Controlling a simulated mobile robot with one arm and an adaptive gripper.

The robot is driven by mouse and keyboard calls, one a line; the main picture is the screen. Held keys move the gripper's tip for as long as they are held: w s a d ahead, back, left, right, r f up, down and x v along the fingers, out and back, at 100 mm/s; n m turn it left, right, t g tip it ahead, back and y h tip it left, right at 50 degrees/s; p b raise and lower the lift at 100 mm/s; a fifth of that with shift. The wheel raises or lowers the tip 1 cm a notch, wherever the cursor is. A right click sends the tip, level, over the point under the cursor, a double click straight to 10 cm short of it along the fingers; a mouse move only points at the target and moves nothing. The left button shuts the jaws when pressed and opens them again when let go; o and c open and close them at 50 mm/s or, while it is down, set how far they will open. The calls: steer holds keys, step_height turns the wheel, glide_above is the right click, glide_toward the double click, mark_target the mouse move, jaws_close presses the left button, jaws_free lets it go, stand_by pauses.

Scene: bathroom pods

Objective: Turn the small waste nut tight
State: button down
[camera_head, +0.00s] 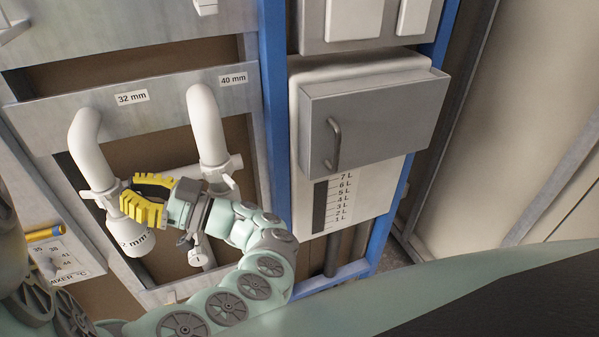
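The small waste pipe (84,137) is white and bends down on the left, under a "32 mm" label (132,97). A white winged nut (98,193), apparently the small waste nut, sits low on this pipe. My gripper (129,190) has yellow ribbed fingers and reaches in from the right, its tips close beside the nut. The fingers are apart with a gap between them. I cannot tell whether they touch the nut.
A larger white pipe (207,125) labelled "40 mm" (233,79) stands just right, with its own winged nut (222,172). A blue post (274,100) and a grey-fronted cistern (372,120) lie further right. A mixer panel (62,262) is at lower left.

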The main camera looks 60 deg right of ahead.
stand_by(0.3)
steer(key=c, duration=1.1)
jaws_free()
steer(key=shift+s+a+r+h+p, duration=0.1)
steer(key=shift+a+r+h+p, duration=0.05)
steer(key=shift+h+p, duration=0.25)
